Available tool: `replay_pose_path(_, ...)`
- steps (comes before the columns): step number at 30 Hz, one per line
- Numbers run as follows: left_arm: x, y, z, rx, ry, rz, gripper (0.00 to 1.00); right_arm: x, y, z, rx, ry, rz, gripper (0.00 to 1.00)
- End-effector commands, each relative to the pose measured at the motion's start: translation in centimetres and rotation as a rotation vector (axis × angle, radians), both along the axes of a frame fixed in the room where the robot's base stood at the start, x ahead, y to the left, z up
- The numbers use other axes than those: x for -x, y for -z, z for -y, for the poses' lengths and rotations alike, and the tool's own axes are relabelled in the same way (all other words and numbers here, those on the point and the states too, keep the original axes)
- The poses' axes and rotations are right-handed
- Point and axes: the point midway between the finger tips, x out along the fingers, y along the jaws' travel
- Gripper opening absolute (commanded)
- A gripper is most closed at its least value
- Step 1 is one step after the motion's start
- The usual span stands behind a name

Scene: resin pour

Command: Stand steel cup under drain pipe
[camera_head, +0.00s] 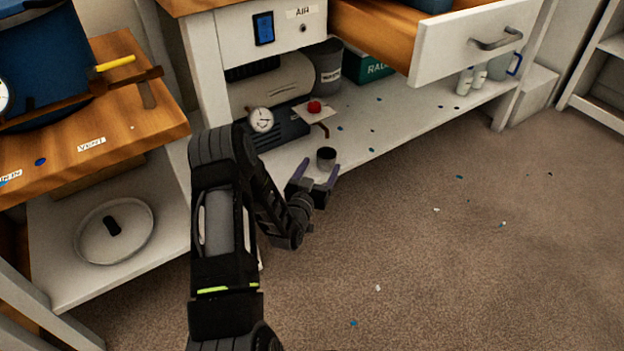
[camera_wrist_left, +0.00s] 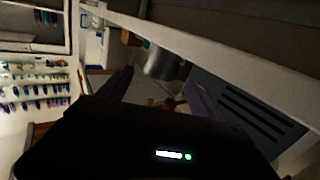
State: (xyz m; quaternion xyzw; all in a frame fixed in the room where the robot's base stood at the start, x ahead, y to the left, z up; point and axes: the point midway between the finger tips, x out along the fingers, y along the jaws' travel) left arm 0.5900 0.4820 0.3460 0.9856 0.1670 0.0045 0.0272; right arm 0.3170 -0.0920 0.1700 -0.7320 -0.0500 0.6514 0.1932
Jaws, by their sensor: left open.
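The small grey steel cup (camera_head: 326,157) stands upright near the front edge of the low white shelf. In the left wrist view the cup (camera_wrist_left: 166,65) shows ahead of the fingers. A short brown drain pipe (camera_head: 324,130) comes down below a red knob, slightly behind the cup in the head view. I cannot tell whether the cup's mouth lies directly under its end. My left gripper (camera_head: 320,166) is open and empty, its two purple-grey fingers pointing at the cup from the front, one to either side. My right gripper is not in view.
A round gauge (camera_head: 261,119) and a beige tank (camera_head: 275,85) stand behind on the shelf. An open drawer (camera_head: 470,42) juts out above at the right. A grey bin (camera_head: 327,66) stands at the back. The shelf right of the cup is mostly clear, with blue specks.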

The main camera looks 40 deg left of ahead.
Motion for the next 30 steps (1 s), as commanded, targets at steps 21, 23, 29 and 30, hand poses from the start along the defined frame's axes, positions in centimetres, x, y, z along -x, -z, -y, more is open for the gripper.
replay_pose_path(21, 6.8, 0.0, 2.4, -0.001, 0.001, 0.001, 0.75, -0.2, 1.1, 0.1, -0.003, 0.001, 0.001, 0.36)
replay_pose_path(23, 6.7, 0.0, 2.4, -0.001, 0.001, 0.001, 0.75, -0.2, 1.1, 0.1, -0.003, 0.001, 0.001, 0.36)
replay_pose_path(29, 6.7, 0.0, 2.4, -0.001, 0.001, 0.0, 0.75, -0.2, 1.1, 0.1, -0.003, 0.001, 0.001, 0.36)
replay_pose_path(30, 6.7, 0.0, 2.4, -0.001, 0.001, 0.0, 0.75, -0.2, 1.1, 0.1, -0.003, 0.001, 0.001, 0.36)
